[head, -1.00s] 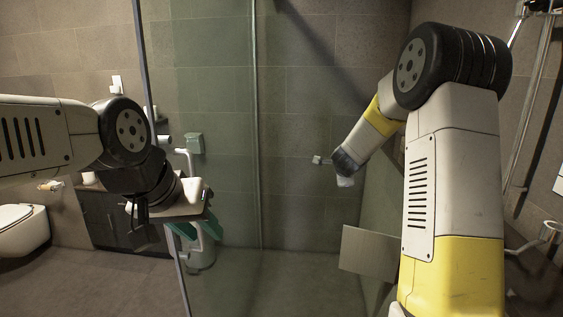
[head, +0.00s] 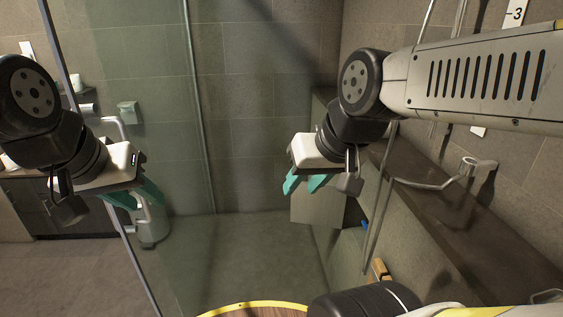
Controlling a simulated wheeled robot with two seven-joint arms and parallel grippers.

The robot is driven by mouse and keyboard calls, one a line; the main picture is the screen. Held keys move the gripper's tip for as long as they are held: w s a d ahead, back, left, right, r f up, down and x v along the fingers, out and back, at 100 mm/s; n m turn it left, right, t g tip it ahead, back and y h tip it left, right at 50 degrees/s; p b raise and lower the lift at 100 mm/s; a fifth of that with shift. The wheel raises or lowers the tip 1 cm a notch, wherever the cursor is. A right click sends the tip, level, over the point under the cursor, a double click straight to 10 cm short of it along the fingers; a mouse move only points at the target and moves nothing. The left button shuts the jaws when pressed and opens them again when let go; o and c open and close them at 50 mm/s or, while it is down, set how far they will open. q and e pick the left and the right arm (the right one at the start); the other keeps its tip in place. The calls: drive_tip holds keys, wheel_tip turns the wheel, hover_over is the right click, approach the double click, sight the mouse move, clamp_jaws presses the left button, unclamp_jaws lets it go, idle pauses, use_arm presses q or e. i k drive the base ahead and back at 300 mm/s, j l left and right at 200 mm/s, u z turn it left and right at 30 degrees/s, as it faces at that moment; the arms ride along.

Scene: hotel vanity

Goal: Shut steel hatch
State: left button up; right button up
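The steel hatch (head: 313,211) shows as a flat grey panel standing out from the low wall on the right, swung open beside a dark opening (head: 352,213). Its upper part is partly hidden behind my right gripper. My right gripper (head: 304,184) has its teal fingers spread, with nothing seen between them. It hangs in front of the panel's top in the picture; I cannot tell whether they touch. My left gripper (head: 135,196) is at the far left, well away from the hatch, its teal fingers apart and empty.
A glass partition (head: 150,60) stands between my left gripper and the tiled shower area. A dark ledge (head: 440,205) runs along the right wall, with a metal holder (head: 470,168) above it. A small blue item (head: 364,226) shows near the opening. The floor below the hatch looks clear.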

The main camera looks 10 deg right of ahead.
sight(325, 206)
drive_tip(key=z, duration=1.9)
drive_tip(key=i+l+u, duration=0.2)
drive_tip(key=k+l, duration=0.1)
drive_tip(key=k, duration=0.55)
drive_tip(key=i+j+u, duration=0.1)
drive_tip(key=i+j, duration=0.8)
drive_tip(key=i, duration=0.25)
drive_tip(key=i+j+u, duration=0.15)
drive_tip(key=i+j, duration=0.3)
drive_tip(key=i, duration=0.1)
